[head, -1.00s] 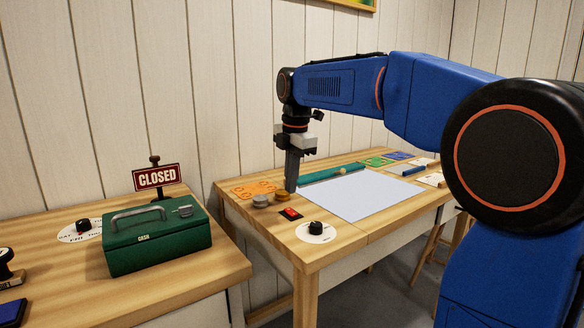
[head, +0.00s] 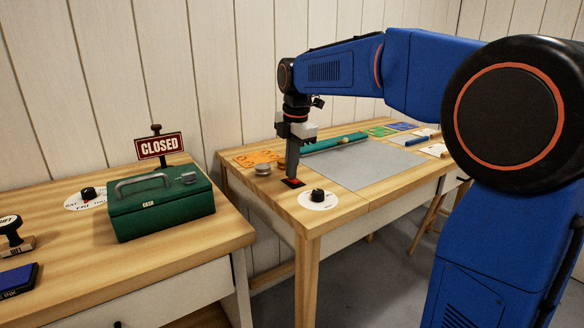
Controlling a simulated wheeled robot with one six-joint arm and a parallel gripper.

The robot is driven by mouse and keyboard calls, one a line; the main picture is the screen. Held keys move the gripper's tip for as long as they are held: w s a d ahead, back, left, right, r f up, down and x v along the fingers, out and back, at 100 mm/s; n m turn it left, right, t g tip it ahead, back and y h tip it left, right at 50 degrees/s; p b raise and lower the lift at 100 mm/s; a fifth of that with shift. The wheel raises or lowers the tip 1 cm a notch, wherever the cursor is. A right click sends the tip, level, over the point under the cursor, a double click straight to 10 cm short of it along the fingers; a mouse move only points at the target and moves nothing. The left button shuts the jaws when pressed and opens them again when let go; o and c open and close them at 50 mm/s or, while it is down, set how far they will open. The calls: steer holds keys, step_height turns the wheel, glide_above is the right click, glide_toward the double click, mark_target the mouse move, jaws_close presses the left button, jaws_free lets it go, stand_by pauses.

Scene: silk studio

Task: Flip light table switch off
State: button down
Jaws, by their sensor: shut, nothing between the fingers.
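The light table switch (head: 293,183) is a small red rocker on a dark plate near the left front of the right-hand wooden table. My gripper (head: 291,177) is shut and points straight down, with its tips at the switch and covering part of it. I cannot tell whether the tips touch it. The light table panel (head: 375,166) lies to the right of the switch and looks dull grey and unlit.
A black knob (head: 318,195) on a white dial stands just in front of the switch. A green cash box (head: 160,204) and a CLOSED sign (head: 160,146) stand on the left table. A gap separates the two tables.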

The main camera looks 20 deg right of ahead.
mark_target(295, 180)
steer(key=shift+s+f, duration=0.2)
steer(key=shift+s+d, duration=0.25)
steer(key=shift+s, duration=0.35)
steer(key=shift+r, duration=0.1)
steer(key=shift+r, duration=0.55)
step_height(295, 180, up, 13)
steer(key=s, duration=0.1)
steer(key=shift+s+d, duration=0.25)
steer(key=shift+w+a+r, duration=0.1)
steer(key=shift+w+r, duration=0.05)
steer(key=shift+w, duration=0.5)
steer(key=f, duration=0.4)
steer(key=w+f, duration=0.1)
steer(key=f, duration=0.9)
steer(key=shift+w+a, duration=0.3)
steer(key=shift+w, duration=0.05)
